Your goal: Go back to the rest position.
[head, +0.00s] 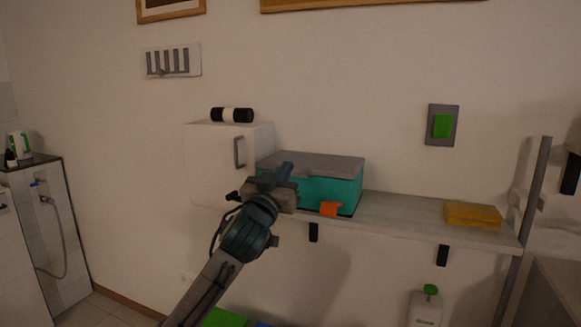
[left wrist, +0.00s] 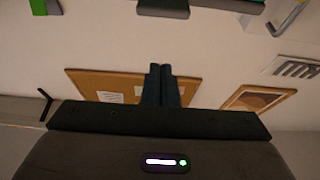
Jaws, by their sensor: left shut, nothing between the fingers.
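My left gripper (head: 282,174) is raised in front of the shelf, and in the head view it overlaps the left part of the teal box. In the left wrist view its two dark fingers (left wrist: 162,86) are together with nothing between them. I cannot tell from the head view how far it is from the box. My right gripper is in neither view.
A shelf (head: 400,212) holds a teal box (head: 330,190) with a grey lid, an orange tag (head: 330,209) and a yellow block (head: 472,214). A white cabinet (head: 210,160) carries a black-and-white cylinder (head: 232,115).

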